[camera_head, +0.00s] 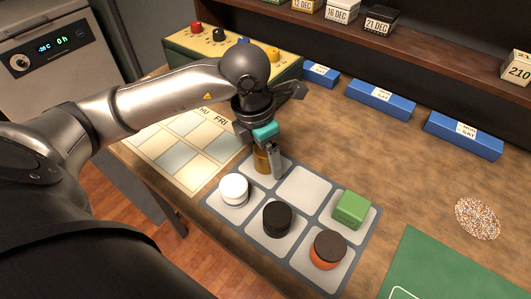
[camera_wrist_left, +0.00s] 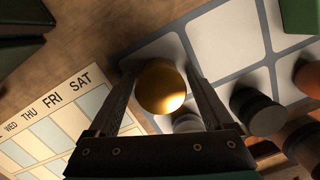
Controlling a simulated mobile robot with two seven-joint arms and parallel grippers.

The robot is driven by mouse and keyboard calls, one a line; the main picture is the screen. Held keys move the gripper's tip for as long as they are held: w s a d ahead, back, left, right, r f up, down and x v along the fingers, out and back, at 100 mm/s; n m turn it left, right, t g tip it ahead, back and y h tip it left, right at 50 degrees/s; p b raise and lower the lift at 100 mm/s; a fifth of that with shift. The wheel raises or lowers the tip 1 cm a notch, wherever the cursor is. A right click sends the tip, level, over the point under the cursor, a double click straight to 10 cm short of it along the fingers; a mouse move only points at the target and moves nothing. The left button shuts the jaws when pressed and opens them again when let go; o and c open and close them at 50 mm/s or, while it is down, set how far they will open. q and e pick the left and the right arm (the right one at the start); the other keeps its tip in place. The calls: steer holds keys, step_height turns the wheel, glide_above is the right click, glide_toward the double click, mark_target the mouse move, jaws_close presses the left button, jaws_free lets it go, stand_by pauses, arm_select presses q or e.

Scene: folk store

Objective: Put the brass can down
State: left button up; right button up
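The brass can (camera_head: 261,161) is upright over the back-left cell of the grey-and-white mat (camera_head: 304,184). In the left wrist view its round gold top (camera_wrist_left: 161,87) sits between the two fingers. My left gripper (camera_head: 268,158) points down, with one finger on each side of the can and no clear gap, so it appears shut on it. The fingers hide part of the can in the head view. The can's base is at or just above the cell; I cannot tell which. My right gripper is not in view.
A white can (camera_head: 233,188), a black can (camera_head: 277,218), an orange can with a dark lid (camera_head: 328,249) and a green block (camera_head: 352,209) occupy other cells. The back-middle cell is empty. A weekday chart (camera_head: 180,150) lies left; blue boxes (camera_head: 380,98) line the back.

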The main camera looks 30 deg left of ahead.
mark_target(257, 151)
arm_select(q)
steer(key=shift+o, duration=0.3)
steer(key=shift+r, duration=0.1)
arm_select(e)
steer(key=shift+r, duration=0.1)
arm_select(q)
steer(key=shift+r, duration=0.3)
steer(key=r, duration=0.2)
steer(key=r+p, duration=0.1)
steer(key=r, duration=0.1)
steer(key=s+r+p, duration=0.1)
steer(key=r, duration=0.2)
steer(key=shift+a, duration=0.3)
steer(key=r, duration=0.2)
steer(key=r+p, duration=0.1)
steer(key=shift+s+a+r, duration=0.1)
steer(key=shift+s+r, duration=0.1)
steer(key=shift+r, duration=0.2)
steer(key=shift+s+r, duration=0.1)
steer(key=shift+r, duration=0.2)
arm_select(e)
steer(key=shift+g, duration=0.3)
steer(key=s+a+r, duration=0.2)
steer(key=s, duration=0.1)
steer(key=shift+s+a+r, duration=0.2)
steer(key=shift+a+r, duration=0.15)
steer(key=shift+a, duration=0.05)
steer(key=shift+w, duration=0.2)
